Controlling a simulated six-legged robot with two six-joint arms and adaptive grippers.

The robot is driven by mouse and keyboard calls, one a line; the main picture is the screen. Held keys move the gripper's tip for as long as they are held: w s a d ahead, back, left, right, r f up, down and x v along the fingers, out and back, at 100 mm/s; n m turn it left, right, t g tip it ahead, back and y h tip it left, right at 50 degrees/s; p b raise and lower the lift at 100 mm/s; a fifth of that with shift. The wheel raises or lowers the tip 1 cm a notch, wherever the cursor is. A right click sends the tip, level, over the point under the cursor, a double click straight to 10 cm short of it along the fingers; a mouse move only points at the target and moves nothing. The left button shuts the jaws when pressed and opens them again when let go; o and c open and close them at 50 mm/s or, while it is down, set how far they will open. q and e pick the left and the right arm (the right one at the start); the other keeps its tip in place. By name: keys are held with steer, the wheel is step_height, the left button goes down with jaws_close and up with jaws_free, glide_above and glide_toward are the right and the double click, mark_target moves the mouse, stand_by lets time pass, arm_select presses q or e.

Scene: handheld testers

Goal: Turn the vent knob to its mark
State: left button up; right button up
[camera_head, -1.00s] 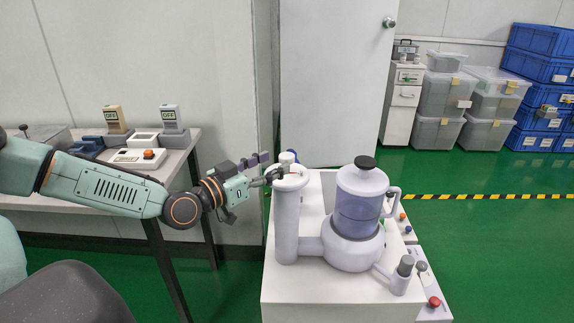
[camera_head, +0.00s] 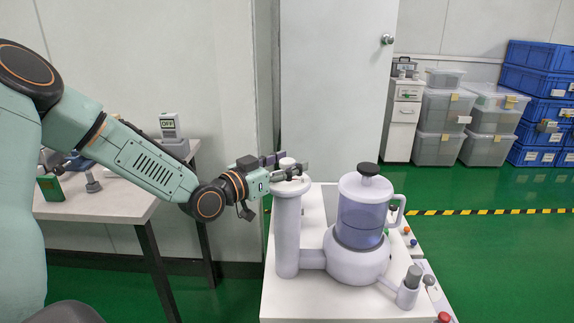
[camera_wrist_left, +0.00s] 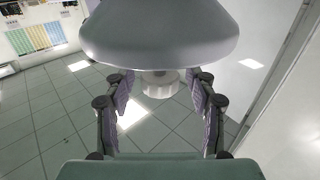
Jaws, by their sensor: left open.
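The vent knob (camera_head: 287,162) is a small white cap on top of the pale column (camera_head: 287,232) at the left of the white bench unit. In the left wrist view the white ribbed knob (camera_wrist_left: 160,84) shows beside the column's large rounded grey top (camera_wrist_left: 160,35). My left gripper (camera_head: 293,164) is open, at knob height. In the left wrist view its fingers (camera_wrist_left: 163,90) stand on either side of the knob, with a visible gap on each side. I cannot make out the knob's mark. My right gripper is not in view.
A lidded jug-like vessel (camera_head: 361,212) with a black top knob stands right of the column. A grey-capped post (camera_head: 411,283) is at the front right. A side table (camera_head: 110,205) with small devices is at the left. Clear bins and blue crates stand far back right.

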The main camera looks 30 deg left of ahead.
arm_select(q)
steer(key=c, duration=1.1)
steer(key=shift+c, duration=0.2)
